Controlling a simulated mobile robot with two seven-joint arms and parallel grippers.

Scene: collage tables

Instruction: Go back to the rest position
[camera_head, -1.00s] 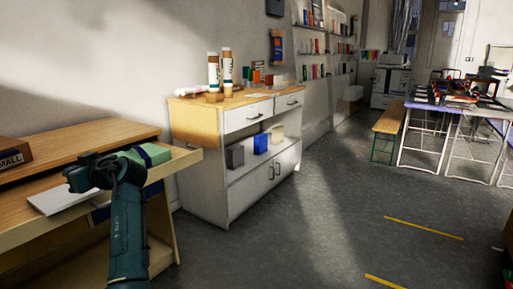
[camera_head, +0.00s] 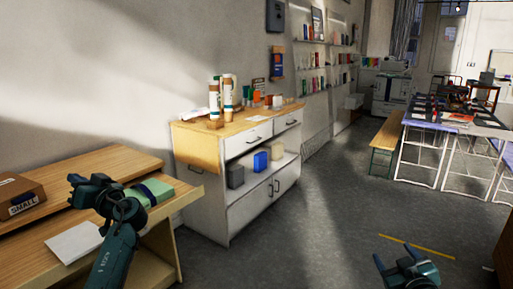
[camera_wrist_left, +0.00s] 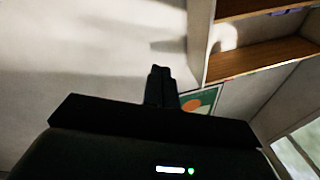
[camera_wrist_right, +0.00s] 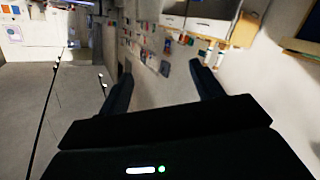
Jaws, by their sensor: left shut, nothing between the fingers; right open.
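My left gripper (camera_head: 78,182) is raised in front of the wooden desk at the left of the head view. In the left wrist view its fingers (camera_wrist_left: 161,72) are together with nothing between them. My right gripper (camera_head: 391,262) shows at the bottom right of the head view, over the floor. In the right wrist view its two fingers (camera_wrist_right: 160,80) stand wide apart with nothing between them.
The desk (camera_head: 90,170) holds a brown box (camera_head: 20,196) marked SMALL, a white sheet (camera_head: 75,242) and a green item (camera_head: 152,190). A white cabinet (camera_head: 262,210) stands beyond. A bench (camera_head: 386,135) and tables (camera_head: 440,127) are farther right. The middle floor is clear.

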